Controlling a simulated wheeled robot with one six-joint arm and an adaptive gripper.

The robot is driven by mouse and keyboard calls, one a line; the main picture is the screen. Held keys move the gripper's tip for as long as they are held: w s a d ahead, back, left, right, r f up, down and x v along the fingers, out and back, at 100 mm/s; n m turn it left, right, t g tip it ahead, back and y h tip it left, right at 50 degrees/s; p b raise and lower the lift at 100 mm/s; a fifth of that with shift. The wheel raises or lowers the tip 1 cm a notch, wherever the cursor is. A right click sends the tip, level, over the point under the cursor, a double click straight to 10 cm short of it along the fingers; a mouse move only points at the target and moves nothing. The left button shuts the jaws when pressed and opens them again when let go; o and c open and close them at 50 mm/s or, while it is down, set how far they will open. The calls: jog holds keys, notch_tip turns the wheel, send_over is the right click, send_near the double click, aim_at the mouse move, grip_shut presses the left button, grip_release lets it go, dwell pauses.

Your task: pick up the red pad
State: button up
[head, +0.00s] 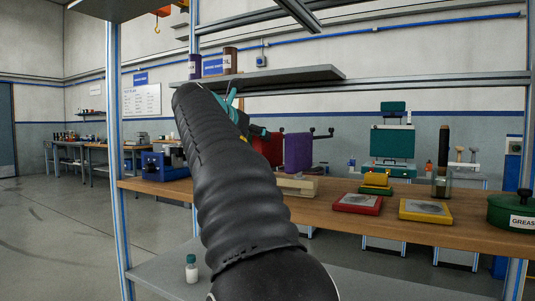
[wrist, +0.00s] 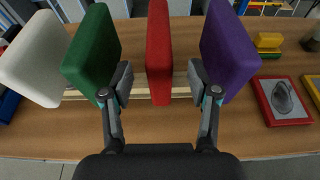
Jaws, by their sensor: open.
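The red pad (wrist: 159,50) stands upright in a pale slotted rack (wrist: 183,91), between a green pad (wrist: 92,50) and a purple pad (wrist: 229,50). A white pad (wrist: 37,58) leans at the far left. My gripper (wrist: 160,82) is open, with one finger on each side of the red pad and a gap to it on both sides. The left finger is close to the green pad and the right finger to the purple one. In the head view the red pad (head: 268,150) and purple pad (head: 298,152) show beside my arm, which hides the rest.
The wooden bench (head: 420,233) holds the rack. A metal shelf (head: 265,78) hangs above the bench.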

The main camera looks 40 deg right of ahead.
aim_at(267, 144)
jog(key=x, duration=0.2)
jog(key=shift+w+d+f, duration=0.1)
jog(key=shift+d, duration=0.15)
jog(key=shift+f+b+x, duration=0.15)
jog(key=shift+b+x, duration=0.15)
jog(key=shift+x, duration=1.05)
jog(key=shift+f+b+x, duration=0.2)
jog(key=shift+b+x, duration=0.05)
jog(key=shift+x, duration=1.1)
jog(key=shift+a, duration=0.2)
grip_shut()
